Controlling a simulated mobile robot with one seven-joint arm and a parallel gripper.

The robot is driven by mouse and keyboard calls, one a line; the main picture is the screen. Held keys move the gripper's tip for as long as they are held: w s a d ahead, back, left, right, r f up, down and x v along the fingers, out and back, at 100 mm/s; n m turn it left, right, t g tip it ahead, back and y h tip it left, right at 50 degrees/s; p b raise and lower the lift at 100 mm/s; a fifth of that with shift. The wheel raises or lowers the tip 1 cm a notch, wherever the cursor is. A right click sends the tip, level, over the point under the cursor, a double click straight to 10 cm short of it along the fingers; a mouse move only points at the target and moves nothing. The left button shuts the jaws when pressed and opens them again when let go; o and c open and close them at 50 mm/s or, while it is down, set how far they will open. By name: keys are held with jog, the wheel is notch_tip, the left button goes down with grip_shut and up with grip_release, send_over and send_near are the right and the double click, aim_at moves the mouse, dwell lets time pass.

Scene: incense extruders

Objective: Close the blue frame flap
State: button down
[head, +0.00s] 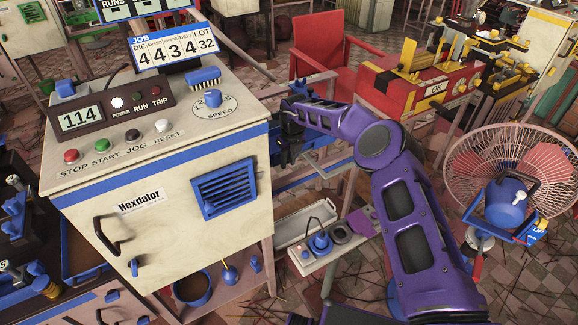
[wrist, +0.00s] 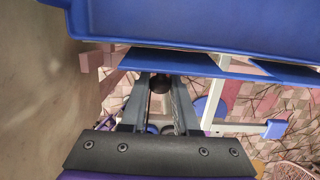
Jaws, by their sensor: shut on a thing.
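In the wrist view my gripper (wrist: 160,82) points at a thin blue panel (wrist: 190,62), which looks like the blue frame flap. A small dark knob (wrist: 160,84) shows between the fingertips, right at the panel's near edge, and the fingers are shut on it. A larger blue tray-like part (wrist: 200,25) spans the top, above the panel. In the head view my purple arm reaches to the right side of the Hexdalor machine (head: 160,170). My gripper (head: 287,140) shows dark there beside blue frame parts; its fingertips and the flap's angle are hard to make out.
A pale cabinet side (wrist: 40,90) stands close on the left in the wrist view. A light frame bar with a blue end (wrist: 275,129) is at right. In the head view, a red chair (head: 335,50), a caged fan (head: 510,170) and a small grey tray (head: 305,225) stand around my arm.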

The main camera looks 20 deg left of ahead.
jog(key=shift+w+g+h+b, duration=0.15)
jog(key=shift+g+h+b, duration=0.15)
jog(key=shift+b, duration=0.25)
jog(key=c, duration=0.7)
grip_release()
jog(key=shift+a, duration=0.1)
jog(key=shift+r, duration=0.1)
jog(key=r+p, duration=0.1)
jog(key=r, duration=1)
jog(key=s+d+r+p, duration=0.1)
jog(key=r, duration=0.5)
jog(key=shift+d+r+p, duration=0.1)
jog(key=shift+r+p, duration=0.05)
jog(key=shift+p, duration=0.15)
